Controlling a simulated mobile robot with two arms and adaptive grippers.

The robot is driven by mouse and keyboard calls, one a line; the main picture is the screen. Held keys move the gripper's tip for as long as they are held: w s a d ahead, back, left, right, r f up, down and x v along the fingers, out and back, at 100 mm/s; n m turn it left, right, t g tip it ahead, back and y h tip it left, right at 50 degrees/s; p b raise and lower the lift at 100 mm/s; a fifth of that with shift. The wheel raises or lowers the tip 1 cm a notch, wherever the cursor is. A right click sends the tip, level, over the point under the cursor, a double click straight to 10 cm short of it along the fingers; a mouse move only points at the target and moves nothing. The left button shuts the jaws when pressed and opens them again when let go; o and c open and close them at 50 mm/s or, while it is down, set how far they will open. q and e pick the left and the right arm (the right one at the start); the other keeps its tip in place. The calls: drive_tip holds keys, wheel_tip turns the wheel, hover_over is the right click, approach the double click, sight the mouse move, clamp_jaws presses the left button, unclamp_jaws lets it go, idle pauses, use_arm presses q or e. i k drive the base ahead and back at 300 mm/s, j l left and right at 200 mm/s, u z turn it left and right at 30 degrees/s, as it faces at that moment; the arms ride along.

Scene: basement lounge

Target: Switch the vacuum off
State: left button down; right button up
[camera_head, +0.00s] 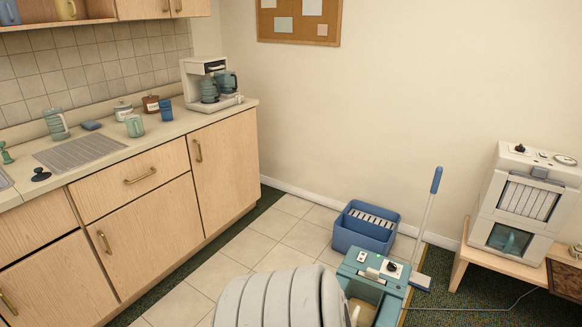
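A teal machine with a control panel, which looks like the vacuum (372,276), stands on the floor at the bottom centre-right. Its top panel carries a light rocker-like switch, a small lever and a round dark knob on a white plate. I cannot tell from here whether the switch is on or off. A large grey ribbed rounded form (280,298) lies just left of it and is cut off by the bottom edge; I cannot tell if it belongs to the vacuum. Neither of my grippers is in view.
A blue bucket (347,239) stands behind the teal machine, and a blue-handled mop or broom (427,213) leans behind it. A thin cord (470,308) runs right across the floor. Wooden counters (158,181) line the left; a white appliance (520,205) sits on a low bench at right.

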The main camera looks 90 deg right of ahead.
sight(361, 257)
drive_tip(key=z, duration=3.4)
